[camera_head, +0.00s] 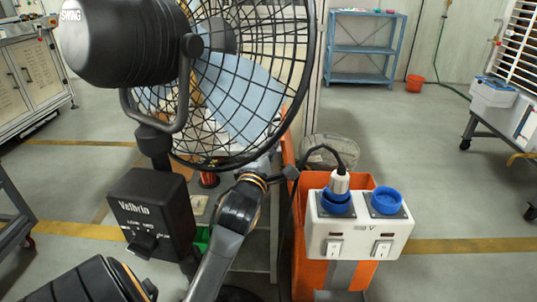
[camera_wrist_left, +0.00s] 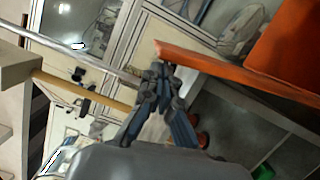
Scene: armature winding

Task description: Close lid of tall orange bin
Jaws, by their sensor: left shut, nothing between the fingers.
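The tall orange bin (camera_head: 308,278) stands right of centre in the head view, with a white socket box hiding much of its upper front. A thin upright orange panel (camera_head: 289,152), which looks like its raised lid, shows at its left side, partly behind the fan. My left gripper (camera_head: 290,173) is beside this panel, small and partly lost against dark parts. In the left wrist view its fingers (camera_wrist_left: 160,76) are shut and empty, close to the end of an orange edge (camera_wrist_left: 230,72). I cannot tell whether they touch. My right gripper is not in view.
A large black fan (camera_head: 185,122) blocks much of the left and centre. The white socket box (camera_head: 360,232) with a plugged-in cable stands before the bin. A blue shelf (camera_head: 360,48) and small orange bucket (camera_head: 414,83) are at the back.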

